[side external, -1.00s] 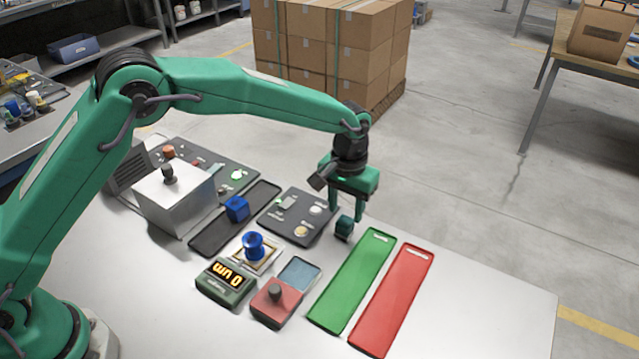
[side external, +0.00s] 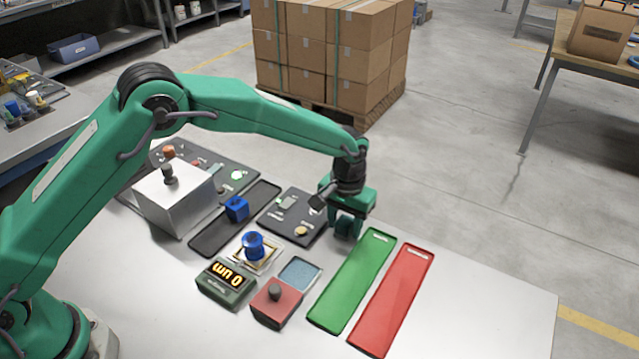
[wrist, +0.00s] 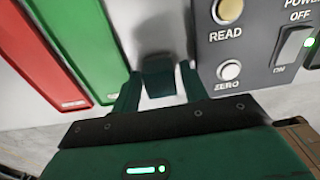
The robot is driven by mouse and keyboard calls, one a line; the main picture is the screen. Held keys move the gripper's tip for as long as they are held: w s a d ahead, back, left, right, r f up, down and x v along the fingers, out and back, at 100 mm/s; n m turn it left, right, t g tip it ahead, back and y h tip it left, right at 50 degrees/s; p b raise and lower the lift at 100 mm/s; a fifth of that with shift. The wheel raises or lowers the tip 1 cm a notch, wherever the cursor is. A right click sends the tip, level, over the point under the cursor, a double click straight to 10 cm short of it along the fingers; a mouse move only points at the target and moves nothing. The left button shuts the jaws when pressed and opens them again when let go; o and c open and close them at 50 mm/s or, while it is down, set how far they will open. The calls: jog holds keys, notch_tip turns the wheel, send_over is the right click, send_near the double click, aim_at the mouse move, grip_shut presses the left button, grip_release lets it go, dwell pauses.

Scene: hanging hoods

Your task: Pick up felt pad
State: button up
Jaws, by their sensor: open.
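A small dark green block (wrist: 158,76), which I take for the felt pad, stands on the pale bench top in the wrist view. My gripper (side external: 346,234) is low over the bench, just behind the green tray's far end, in the side view. In the wrist view its fingers (wrist: 157,84) are open, one on each side of the block, with narrow gaps showing. In the side view the fingers mostly hide the block. I cannot tell how far down its sides they reach.
A dark panel (side external: 279,226) with buttons lies close left of my gripper. A green tray (side external: 352,280) and a red tray (side external: 392,300) lie in front. A blue block (side external: 237,208), a blue spool (side external: 254,246), a display box (side external: 226,283) and a metal box (side external: 175,200) stand farther left.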

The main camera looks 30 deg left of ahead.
aim_at(346, 220)
jog(key=shift+c, duration=0.4)
jog(key=c, duration=0.7)
jog(key=shift+o, duration=0.2)
jog(key=shift+r, duration=0.1)
jog(key=shift+r, duration=0.9)
notch_tip(346, 220, up, 2)
jog(key=shift+r, duration=0.25)
jog(key=s+d+r, duration=0.6)
jog(key=s, duration=0.3)
jog(key=shift+s+d+r, duration=0.25)
jog(key=shift+s+r, duration=0.05)
jog(key=shift+s, duration=0.05)
